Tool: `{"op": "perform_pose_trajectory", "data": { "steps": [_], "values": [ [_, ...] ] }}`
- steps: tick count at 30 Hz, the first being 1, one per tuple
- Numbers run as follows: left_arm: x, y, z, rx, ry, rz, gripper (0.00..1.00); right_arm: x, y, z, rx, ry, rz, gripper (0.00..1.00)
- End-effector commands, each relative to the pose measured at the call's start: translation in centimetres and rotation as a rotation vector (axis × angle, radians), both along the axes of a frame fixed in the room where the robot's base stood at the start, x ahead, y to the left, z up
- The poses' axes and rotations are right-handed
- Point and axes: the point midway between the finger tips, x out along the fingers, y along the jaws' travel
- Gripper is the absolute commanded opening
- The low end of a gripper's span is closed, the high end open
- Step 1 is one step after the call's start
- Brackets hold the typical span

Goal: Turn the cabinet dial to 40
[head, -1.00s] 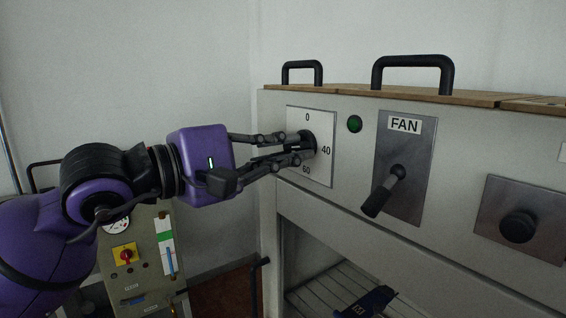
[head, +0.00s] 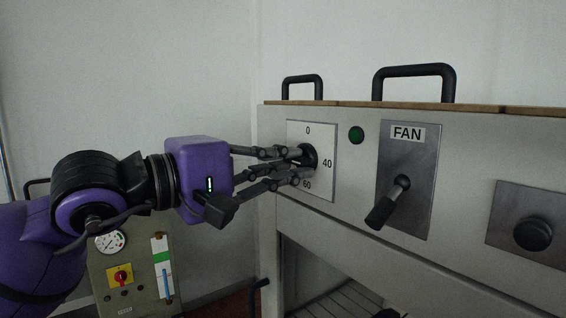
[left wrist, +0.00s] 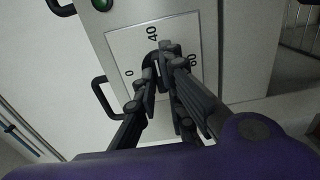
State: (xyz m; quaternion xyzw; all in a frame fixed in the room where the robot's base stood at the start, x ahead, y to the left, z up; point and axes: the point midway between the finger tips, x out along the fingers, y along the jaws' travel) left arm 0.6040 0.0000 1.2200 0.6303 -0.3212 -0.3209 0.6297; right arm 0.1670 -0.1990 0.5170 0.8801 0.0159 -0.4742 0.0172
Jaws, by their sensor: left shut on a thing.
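The cabinet dial (head: 309,153) is a dark round knob on a pale plate (head: 322,189) marked 0, 40 and 60, on the cabinet front. My left gripper (head: 300,166) reaches it from the left, its fingers shut on the knob. In the left wrist view the fingertips (left wrist: 160,75) close around the dial (left wrist: 150,80), with the 0, 40 and 60 marks around them. The fingers hide most of the knob and any pointer, so I cannot tell the exact setting. My right gripper is not in view.
Right of the dial are a green lamp (head: 356,134), the FAN lever (head: 387,203) and a dark round knob (head: 532,233). Black handles (head: 413,70) stand on the cabinet top. A grey control box (head: 135,270) with a gauge stands below my left arm.

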Motion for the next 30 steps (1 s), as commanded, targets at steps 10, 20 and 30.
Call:
{"op": "perform_pose_trajectory", "data": {
  "steps": [10, 20, 30],
  "values": [
    [0.0, 0.0, 0.0, -0.001, 0.001, 0.0, 0.28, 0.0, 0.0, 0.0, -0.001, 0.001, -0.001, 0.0],
    [-1.0, 1.6, -0.1, 0.002, 0.001, 0.003, 0.28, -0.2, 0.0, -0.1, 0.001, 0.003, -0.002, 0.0],
    [-4.9, 7.0, -0.2, 0.001, 0.004, 0.003, 0.28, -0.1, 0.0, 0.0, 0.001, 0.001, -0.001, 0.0]
  ]
}}
